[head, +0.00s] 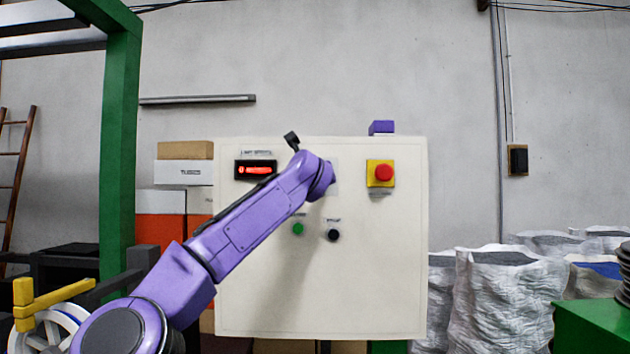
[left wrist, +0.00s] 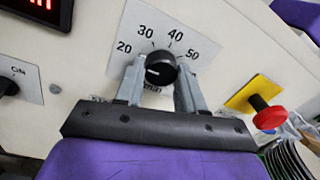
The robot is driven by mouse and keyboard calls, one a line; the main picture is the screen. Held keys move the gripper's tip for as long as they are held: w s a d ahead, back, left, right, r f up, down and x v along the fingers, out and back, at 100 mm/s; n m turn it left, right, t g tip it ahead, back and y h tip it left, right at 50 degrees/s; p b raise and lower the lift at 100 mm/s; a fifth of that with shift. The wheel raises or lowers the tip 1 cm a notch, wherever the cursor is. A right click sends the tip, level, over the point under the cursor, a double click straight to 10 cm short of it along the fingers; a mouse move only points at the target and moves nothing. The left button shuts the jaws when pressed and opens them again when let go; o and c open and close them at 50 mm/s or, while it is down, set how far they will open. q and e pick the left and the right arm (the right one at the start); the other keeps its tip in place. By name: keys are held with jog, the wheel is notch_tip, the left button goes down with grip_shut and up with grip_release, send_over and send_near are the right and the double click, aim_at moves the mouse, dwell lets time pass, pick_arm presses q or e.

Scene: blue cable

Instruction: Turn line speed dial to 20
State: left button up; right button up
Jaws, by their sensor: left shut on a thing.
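The line speed dial (left wrist: 161,69) is a round black knob with a white mark, on a white scale plate (left wrist: 190,28) marked 20, 30, 40 and 50. Its white mark points to the left in the left wrist view, toward the 20 side; I cannot tell the exact reading. My left gripper (left wrist: 158,78) is shut on the dial, one grey finger on each side. In the head view my purple left arm hides the dial and the fingers. The red-lit display (head: 255,170) is partly covered by my arm. My right gripper is not in view.
The cream control cabinet (head: 380,270) carries a red emergency stop (head: 383,173) on a yellow plate, right of the dial. Below are a green button (head: 298,229) and a black knob (head: 333,235). A purple block (head: 381,128) sits on top. White sacks (head: 500,295) stand right.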

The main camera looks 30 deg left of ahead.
pick_arm(q)
jog(key=shift+r, duration=0.1)
jog(key=o, duration=1)
jog(key=shift+o, duration=0.2)
jog(key=b+v, duration=0.6)
jog(key=v, duration=0.4)
jog(key=shift+s, duration=0.25)
jog(key=shift+d, duration=0.1)
